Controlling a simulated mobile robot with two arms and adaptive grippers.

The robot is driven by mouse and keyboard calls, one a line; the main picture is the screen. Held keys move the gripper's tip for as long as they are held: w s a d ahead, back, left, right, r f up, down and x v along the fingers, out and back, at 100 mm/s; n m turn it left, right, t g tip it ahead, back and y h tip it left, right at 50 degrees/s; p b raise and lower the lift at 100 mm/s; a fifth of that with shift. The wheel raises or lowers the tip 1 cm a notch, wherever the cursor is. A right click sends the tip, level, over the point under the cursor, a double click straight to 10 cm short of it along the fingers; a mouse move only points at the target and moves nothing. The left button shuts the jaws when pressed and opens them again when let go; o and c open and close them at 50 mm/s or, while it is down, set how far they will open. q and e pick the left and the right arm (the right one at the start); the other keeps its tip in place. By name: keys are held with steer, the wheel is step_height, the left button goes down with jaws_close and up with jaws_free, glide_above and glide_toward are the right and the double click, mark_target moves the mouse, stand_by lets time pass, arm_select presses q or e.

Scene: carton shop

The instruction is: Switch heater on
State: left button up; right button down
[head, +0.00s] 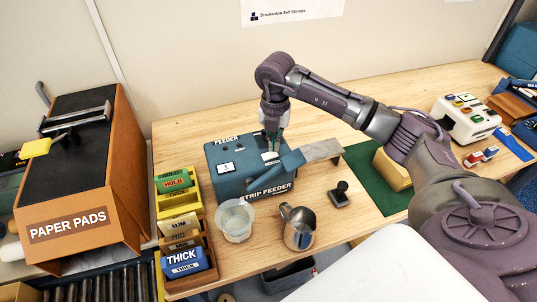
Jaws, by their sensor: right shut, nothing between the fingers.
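The blue-grey strip feeder (225,180) stands on the wooden table, with "STRIP FEEDER" on its front. A white switch or label plate (226,169) is on the left of its sloping face. A second small white plate (270,156) is on the right, directly at my fingertips, and its lettering is too small to read for certain. My right gripper (271,143) points down over this plate, shut and empty. It covers part of the feeder's face, and I cannot tell whether the fingertips touch it. The switch's position cannot be made out. My left gripper is not in view.
A clear cup (235,219), a metal jug (298,227) and a black stamp (340,194) stand before the feeder. Trays of labelled blocks (176,212) are left of it, beside the paper pads box (75,225). A white button unit (466,117) stands right.

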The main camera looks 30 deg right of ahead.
steer(key=shift+f+b, duration=0.8)
steer(key=shift+f, duration=0.35)
steer(key=shift+s, duration=0.1)
stand_by(0.3)
steer(key=shift+r+p, duration=0.7)
steer(key=shift+r, duration=0.2)
steer(key=shift+r+p, duration=1.65)
steer(key=shift+r, duration=1.05)
steer(key=shift+f, duration=0.1)
